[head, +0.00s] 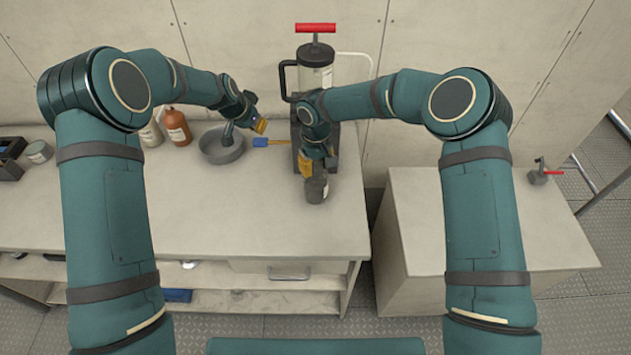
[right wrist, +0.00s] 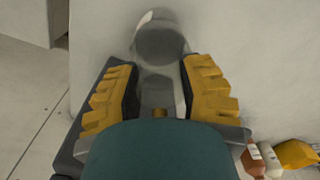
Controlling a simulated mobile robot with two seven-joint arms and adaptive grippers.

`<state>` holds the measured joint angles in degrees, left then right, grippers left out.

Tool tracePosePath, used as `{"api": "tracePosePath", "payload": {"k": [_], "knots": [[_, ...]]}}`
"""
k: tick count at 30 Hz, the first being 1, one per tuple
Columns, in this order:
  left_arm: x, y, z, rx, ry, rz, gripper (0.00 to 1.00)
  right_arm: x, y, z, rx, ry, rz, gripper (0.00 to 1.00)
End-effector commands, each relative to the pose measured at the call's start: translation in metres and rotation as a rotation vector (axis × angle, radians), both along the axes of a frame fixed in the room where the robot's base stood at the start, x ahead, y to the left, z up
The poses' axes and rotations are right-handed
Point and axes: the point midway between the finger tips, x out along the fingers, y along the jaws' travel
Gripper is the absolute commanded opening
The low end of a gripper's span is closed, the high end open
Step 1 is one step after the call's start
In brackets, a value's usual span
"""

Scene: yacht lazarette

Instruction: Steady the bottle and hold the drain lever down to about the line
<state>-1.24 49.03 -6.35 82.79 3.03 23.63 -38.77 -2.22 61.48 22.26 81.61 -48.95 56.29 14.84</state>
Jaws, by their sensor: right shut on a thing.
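The drain lever (head: 268,142) has a blue handle and sticks out to the left from the dark stand (head: 294,118). A tank (head: 316,76) with a red T-handle stands on it. My right gripper (head: 318,170) is shut on the dark grey bottle (head: 317,188), in front of the stand. In the right wrist view the bottle (right wrist: 160,42) shows beyond and between the yellow fingers. Any line on it cannot be made out. My left gripper (head: 260,126) is just above the lever's blue end; whether it touches, and how far its fingers are apart, is unclear.
A grey pan (head: 222,150) stands on the bench (head: 200,220) left of the lever. The bench front is clear. A lower pale block (head: 430,230) stands to the right.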

Motion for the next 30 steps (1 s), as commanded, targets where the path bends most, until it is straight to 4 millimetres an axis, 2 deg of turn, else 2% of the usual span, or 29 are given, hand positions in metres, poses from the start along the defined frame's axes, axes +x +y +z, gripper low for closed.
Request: {"api": "tracePosePath", "payload": {"k": [8, 9, 11, 12, 23, 26, 30], "knots": [[0.000, 0.000, 0.000, 0.000, 0.000, 0.000, 0.00, -0.001, -0.001, -0.001, -0.002, 0.002, 0.000, 0.00], [0.000, 0.000, 0.000, 0.000, 0.000, 0.000, 0.00, -0.001, -0.001, -0.001, -0.002, 0.002, 0.000, 0.46], [0.000, 0.000, 0.000, 0.000, 0.000, 0.000, 0.00, -0.001, -0.001, -0.001, -0.002, 0.002, 0.000, 0.67], [0.000, 0.000, 0.000, 0.000, 0.000, 0.000, 0.00, -0.001, -0.001, -0.001, -0.002, 0.002, 0.000, 0.71], [0.000, 0.000, 0.000, 0.000, 0.000, 0.000, 0.00, 0.000, 0.000, 0.004, -0.001, -0.001, 0.000, 0.71], [0.000, 0.000, 0.000, 0.000, 0.000, 0.000, 0.00, 0.001, 0.000, 0.015, 0.001, -0.003, 0.000, 0.71], [0.000, 0.000, 0.000, 0.000, 0.000, 0.000, 0.00, 0.001, 0.000, 0.041, 0.000, -0.004, -0.001, 0.71]]}}
